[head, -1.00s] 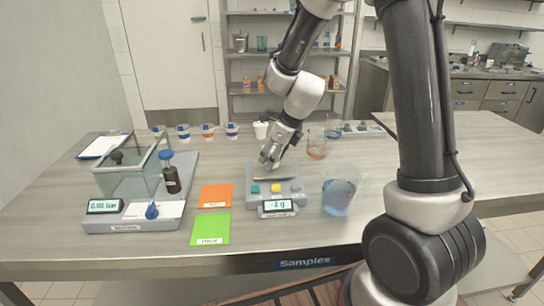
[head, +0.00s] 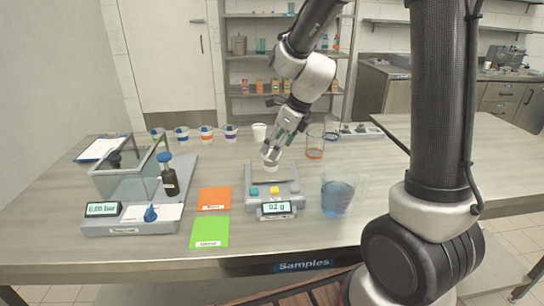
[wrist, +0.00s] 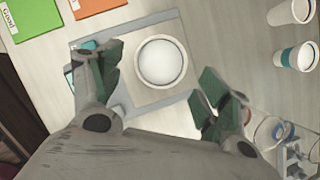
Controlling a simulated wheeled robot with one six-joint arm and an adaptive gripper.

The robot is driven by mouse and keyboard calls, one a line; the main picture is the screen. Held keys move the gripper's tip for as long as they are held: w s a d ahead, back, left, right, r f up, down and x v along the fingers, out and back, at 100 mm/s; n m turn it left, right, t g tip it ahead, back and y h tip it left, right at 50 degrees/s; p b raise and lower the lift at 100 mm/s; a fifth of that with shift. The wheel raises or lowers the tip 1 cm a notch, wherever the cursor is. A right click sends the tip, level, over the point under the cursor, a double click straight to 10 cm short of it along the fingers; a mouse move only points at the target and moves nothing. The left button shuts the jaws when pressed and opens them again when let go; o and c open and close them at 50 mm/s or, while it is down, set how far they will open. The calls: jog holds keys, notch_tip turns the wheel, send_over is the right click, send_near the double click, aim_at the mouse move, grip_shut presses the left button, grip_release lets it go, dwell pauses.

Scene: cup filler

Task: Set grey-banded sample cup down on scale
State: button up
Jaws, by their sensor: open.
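The sample cup (head: 271,166) stands upright on the pan of the scale (head: 252,195). In the wrist view, the white round cup (wrist: 162,62) is seen from above on the scale's square pan (wrist: 140,93); its grey band cannot be made out. My gripper (head: 271,152) is just above the cup. In the wrist view its green-padded fingers are spread wide, one on each side, with visible gaps to the cup. The scale's display (head: 276,208) lights up with a small gram reading.
A glass beaker of blue liquid (head: 338,194) stands close right of the scale. Orange (head: 214,198) and green (head: 209,232) cards lie to its left, beyond them a device with a glass chamber (head: 125,180). Several banded cups and a plain white cup (head: 259,131) stand behind.

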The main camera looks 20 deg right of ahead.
jog(key=s+d+r+n+h, duration=0.1)
jog(key=s+d+r+n, duration=0.3)
jog(key=s+r+n, duration=0.25)
jog(key=s+d+r+n, duration=0.4)
jog(key=s+r+n, duration=0.1)
jog(key=s+n, duration=0.25)
jog(key=s+d+r+n+h, duration=0.1)
jog(key=s+d+n, duration=0.4)
jog(key=s+n, duration=0.6)
jog(key=shift+s+d+n+t+h, duration=0.15)
jog(key=shift+s+n+t+h, duration=0.2)
jog(key=shift+n+h, duration=0.5)
